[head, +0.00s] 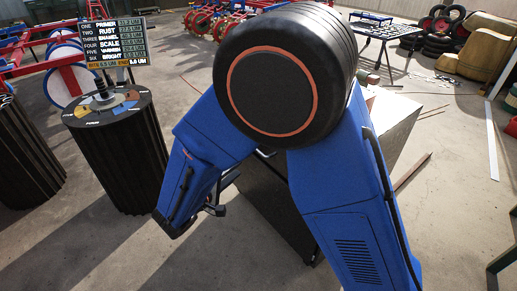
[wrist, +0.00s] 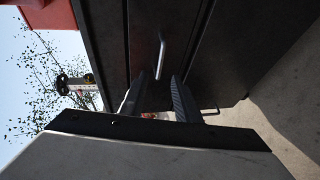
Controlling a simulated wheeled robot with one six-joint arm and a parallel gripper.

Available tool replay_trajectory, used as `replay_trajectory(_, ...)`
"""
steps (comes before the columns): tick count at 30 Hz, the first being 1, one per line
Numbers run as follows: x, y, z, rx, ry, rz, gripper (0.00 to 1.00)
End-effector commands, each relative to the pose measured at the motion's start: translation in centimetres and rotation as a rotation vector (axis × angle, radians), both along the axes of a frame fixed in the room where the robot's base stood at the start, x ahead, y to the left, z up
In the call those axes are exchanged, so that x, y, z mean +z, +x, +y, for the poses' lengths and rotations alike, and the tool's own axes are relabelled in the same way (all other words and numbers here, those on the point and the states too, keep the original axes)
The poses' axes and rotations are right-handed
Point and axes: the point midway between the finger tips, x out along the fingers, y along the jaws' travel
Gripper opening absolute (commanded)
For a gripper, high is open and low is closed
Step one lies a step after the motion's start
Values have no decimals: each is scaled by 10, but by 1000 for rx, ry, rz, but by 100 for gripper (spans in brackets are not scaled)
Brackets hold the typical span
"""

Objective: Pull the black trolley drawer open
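The black trolley (head: 268,198) stands mostly hidden behind my blue arm in the head view. Its dark drawer fronts fill the upper middle of the wrist view, turned sideways. A drawer handle (wrist: 161,56), a thin pale metal bar, shows just beyond my fingertips. My gripper (wrist: 159,80) is open, its two dark fingers apart, with the handle lined up with the gap between them. I cannot tell whether a finger touches it. A second handle (wrist: 210,111) shows beside the right finger. In the head view my gripper (head: 215,207) is partly hidden beside the trolley.
A fluted black pedestal (head: 120,150) with coloured sectors on top stands left of my arm. A light trolley top or box (head: 395,120) shows right of my arm. Concrete floor is open at the front left.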

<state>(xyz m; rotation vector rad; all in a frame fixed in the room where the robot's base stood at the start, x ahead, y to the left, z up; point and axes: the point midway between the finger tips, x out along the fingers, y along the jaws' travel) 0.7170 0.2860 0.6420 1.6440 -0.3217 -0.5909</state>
Motion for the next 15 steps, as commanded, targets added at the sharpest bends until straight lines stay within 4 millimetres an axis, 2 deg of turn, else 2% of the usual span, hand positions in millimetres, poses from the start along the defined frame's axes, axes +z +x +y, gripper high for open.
replay_trajectory(2,-3,-1,8,16,-4,-11,29)
replay_trajectory(5,-4,1,9,23,-5,-14,29)
replay_trajectory(8,-6,9,4,22,-5,-14,29)
replay_trajectory(15,-12,39,-15,20,-5,-14,29)
